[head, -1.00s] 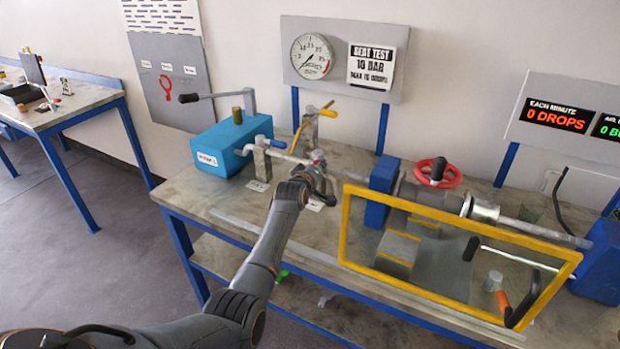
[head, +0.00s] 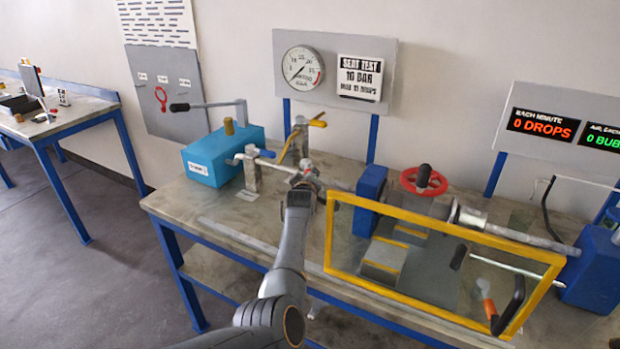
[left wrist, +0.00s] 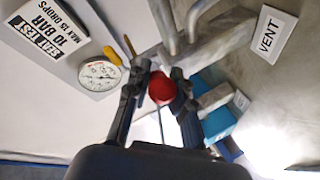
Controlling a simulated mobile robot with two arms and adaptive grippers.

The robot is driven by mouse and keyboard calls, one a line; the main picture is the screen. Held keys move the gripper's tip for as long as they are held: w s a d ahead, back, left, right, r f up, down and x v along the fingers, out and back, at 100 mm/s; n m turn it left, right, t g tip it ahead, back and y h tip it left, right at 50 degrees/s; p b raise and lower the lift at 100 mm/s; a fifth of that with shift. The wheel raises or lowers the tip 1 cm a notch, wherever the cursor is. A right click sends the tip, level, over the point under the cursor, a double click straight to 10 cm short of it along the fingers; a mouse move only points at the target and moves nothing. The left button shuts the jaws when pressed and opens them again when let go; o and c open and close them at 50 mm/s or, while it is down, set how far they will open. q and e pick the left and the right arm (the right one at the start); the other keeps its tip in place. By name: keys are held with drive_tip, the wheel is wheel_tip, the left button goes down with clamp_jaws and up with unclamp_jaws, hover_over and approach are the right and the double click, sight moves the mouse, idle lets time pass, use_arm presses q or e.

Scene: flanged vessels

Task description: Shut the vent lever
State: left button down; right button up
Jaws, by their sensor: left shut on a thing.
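The vent lever's red ball knob (left wrist: 161,88) shows in the left wrist view between the two dark fingers of my left gripper (left wrist: 160,74). The fingers are shut on it. In the head view my left gripper (head: 303,182) is at the pipe beyond the near edge of the bench, and it hides most of the lever there. A white VENT label (left wrist: 269,33) lies on the bench top in the left wrist view. My right gripper is in neither view.
A blue pump box (head: 222,155) with a crank stands left of my gripper. A yellow-handled valve (head: 300,140) stands behind it. A yellow-framed clear guard (head: 440,232) stands close on the right. A pressure gauge (head: 303,68) hangs at the back.

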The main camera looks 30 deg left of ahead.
use_arm(q)
drive_tip(key=c, duration=1.1)
unclamp_jaws()
drive_tip(key=shift+c, duration=0.2)
drive_tip(key=v, duration=0.7)
drive_tip(key=shift+s, duration=0.2)
drive_tip(key=shift+d, duration=0.1)
